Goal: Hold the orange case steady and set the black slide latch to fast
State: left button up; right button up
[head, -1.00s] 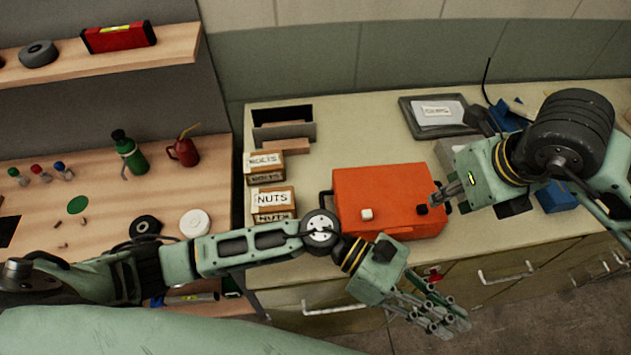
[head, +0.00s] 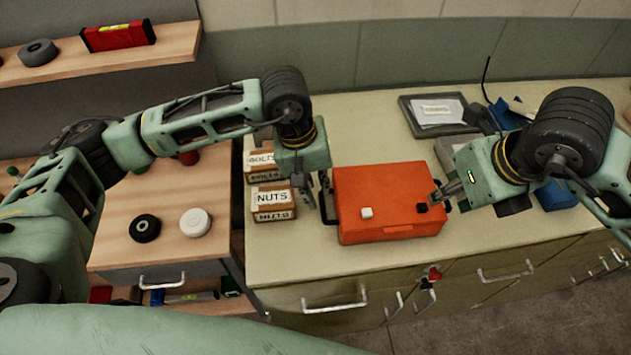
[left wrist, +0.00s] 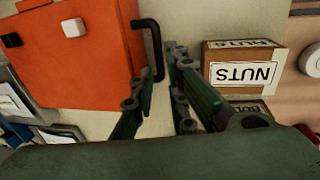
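The orange case (head: 385,190) lies flat on the bench, with a white latch knob (head: 367,213) and a black slide latch (head: 422,208) on top. No setting marks are readable. My left gripper (head: 327,200) is at the case's left side. In the left wrist view its fingers (left wrist: 160,75) are open, with the black side handle (left wrist: 155,45) showing between their tips. I cannot tell whether they touch it. My right gripper (head: 436,198) is beside the black latch at the case's right edge. Its fingers look close together, but their closure and contact are unclear.
The NUTS box (head: 271,203) and BOLTS box (head: 259,170) stand just left of my left gripper. A grey tray with paper (head: 437,112) and blue items lie at the back right. The bench's front strip is clear.

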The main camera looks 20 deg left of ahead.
aim_at(322, 201)
pick_arm(q)
jog(key=f, duration=0.3)
jog(key=d+f, duration=0.1)
jog(key=f, duration=0.2)
jog(key=shift+w+d+f, duration=0.15)
jog(key=shift+w+f, duration=0.05)
jog(key=shift+c, duration=0.6)
grip_shut()
pick_arm(e)
jog(key=shift+c, duration=0.2)
